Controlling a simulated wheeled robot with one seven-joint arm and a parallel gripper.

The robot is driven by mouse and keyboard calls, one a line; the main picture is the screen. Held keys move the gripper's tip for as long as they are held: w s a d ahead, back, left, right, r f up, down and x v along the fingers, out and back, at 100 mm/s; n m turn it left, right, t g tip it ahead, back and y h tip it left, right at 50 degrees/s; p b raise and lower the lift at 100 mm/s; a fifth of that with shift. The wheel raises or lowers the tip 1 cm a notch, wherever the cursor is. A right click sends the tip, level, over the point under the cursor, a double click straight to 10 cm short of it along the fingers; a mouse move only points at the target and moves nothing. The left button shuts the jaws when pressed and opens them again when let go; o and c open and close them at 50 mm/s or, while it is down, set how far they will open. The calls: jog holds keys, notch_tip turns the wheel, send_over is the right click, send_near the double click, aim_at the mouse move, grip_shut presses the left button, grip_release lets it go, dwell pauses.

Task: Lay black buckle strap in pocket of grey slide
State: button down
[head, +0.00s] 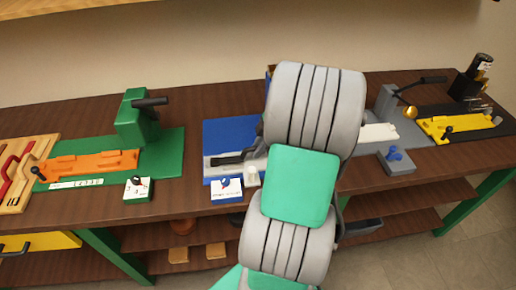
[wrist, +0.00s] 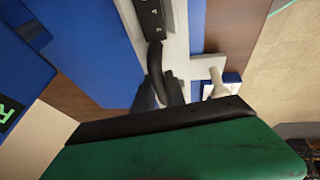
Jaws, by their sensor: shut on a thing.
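The grey slide (head: 218,172) lies along the front of the blue fixture (head: 225,132). It shows as a pale strip in the wrist view (wrist: 178,40). The black buckle strap (head: 228,158) lies over the slide in the head view. In the wrist view its flat dotted part (wrist: 151,16) is at the top, and a curved black end (wrist: 155,62) runs down to my gripper (wrist: 162,92). My gripper is shut on that end, over the slide. My arm hides most of the gripper in the head view. Whether the strap is fully seated in the pocket cannot be told.
A white peg (wrist: 218,82) stands beside the slide. A green fixture with an orange slide (head: 95,163) is left; a grey fixture and a yellow slide (head: 458,126) are right. Bare bench lies between the stations.

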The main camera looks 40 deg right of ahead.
jog(key=shift+f, duration=0.5)
jog(key=shift+f, duration=0.1)
jog(key=c, duration=1.4)
grip_release()
jog(key=b+v, duration=0.1)
jog(key=v, duration=1.1)
jog(key=w+a+m+g, duration=0.1)
jog(key=w+a+m, duration=0.35)
jog(key=a, duration=0.95)
jog(key=s+a+m, duration=0.1)
jog(key=a+m, duration=0.1)
jog(key=a, duration=0.3)
jog(key=s+a+f+m+h, duration=0.1)
jog(key=s+a+m, duration=0.1)
jog(key=a, duration=0.3)
jog(key=s+a+m+h, duration=0.1)
jog(key=s+a+m, duration=0.1)
jog(key=a, duration=0.4)
jog(key=shift+s+f+m, duration=0.1)
jog(key=shift+f+m, duration=0.2)
jog(key=shift+m, duration=0.15)
